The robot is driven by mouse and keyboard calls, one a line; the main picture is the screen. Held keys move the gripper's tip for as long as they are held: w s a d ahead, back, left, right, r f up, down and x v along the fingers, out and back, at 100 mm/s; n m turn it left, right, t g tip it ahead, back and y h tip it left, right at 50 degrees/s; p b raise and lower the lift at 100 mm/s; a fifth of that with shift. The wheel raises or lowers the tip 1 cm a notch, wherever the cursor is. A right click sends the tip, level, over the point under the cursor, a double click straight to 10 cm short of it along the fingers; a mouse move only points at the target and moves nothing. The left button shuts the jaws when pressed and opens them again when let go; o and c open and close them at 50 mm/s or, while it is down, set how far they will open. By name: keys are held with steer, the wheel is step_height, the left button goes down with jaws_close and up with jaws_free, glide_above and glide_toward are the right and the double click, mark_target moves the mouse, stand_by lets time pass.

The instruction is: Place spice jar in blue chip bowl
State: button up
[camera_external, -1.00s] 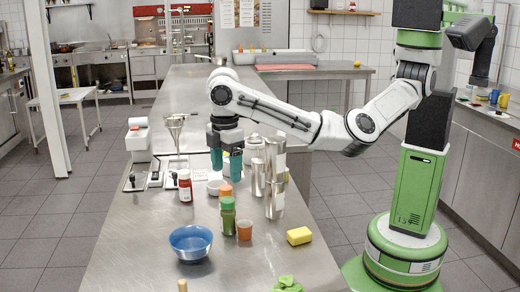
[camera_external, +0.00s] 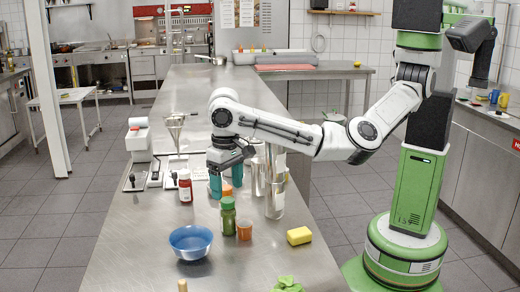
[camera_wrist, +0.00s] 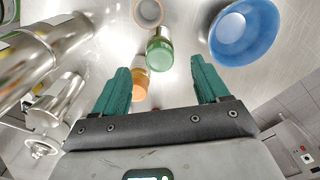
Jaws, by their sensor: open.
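The blue bowl (camera_external: 191,242) stands upright on the steel counter and looks empty; it also shows in the wrist view (camera_wrist: 243,32). A green-lidded spice jar (camera_external: 228,218) stands behind and right of the bowl; its green end shows in the wrist view (camera_wrist: 159,57). An orange-topped container (camera_external: 226,191) stands behind that jar. My gripper (camera_external: 226,182) is low over the counter, its teal fingers spread around the orange-topped container's area and holding nothing. In the wrist view, the orange top (camera_wrist: 140,83) and green jar show between or just beyond the fingers (camera_wrist: 160,68).
A red bottle with white cap (camera_external: 185,187) stands left of my gripper. Tall steel canisters (camera_external: 274,185) stand close on its right. An orange cup (camera_external: 244,230) stands beside the green-lidded jar, a yellow block (camera_external: 299,236) farther right.

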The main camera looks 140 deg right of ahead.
mark_target(228, 200)
steer(key=shift+d+f+p, duration=0.1)
steer(key=shift+f+p, duration=0.5)
steer(key=shift+f, duration=3)
steer(key=c, duration=1.3)
step_height(228, 200, up, 9)
steer(key=shift+r+b, duration=0.1)
steer(key=shift+b, duration=0.5)
steer(key=shift+r, duration=0.45)
